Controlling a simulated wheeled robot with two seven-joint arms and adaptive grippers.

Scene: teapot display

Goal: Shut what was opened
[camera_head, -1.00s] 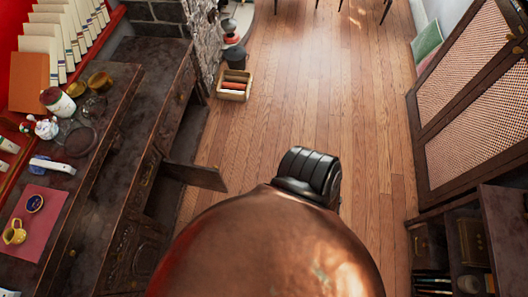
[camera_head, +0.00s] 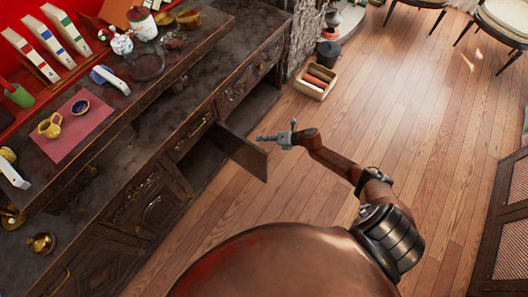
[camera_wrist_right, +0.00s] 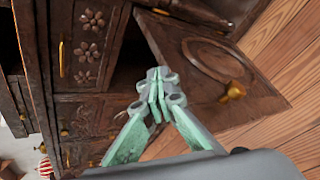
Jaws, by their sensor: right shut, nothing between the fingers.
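A dark wooden cabinet door (camera_head: 243,153) stands swung open from the front of the long cabinet (camera_head: 207,85), sticking out over the floor. The right wrist view shows its carved face (camera_wrist_right: 205,62) with a brass knob (camera_wrist_right: 233,91), and a dark opening left of it. My right gripper (camera_head: 262,139) is shut and empty, just beyond the door's upper outer part in the head view. In the right wrist view its closed fingertips (camera_wrist_right: 158,76) overlap the door's near edge; I cannot tell if they touch. My left gripper is not in view.
The cabinet top bears a yellow jug (camera_head: 50,126) on a pink mat (camera_head: 83,136), and books (camera_head: 30,58). A wooden box (camera_head: 315,80) stands on the floor beyond the door.

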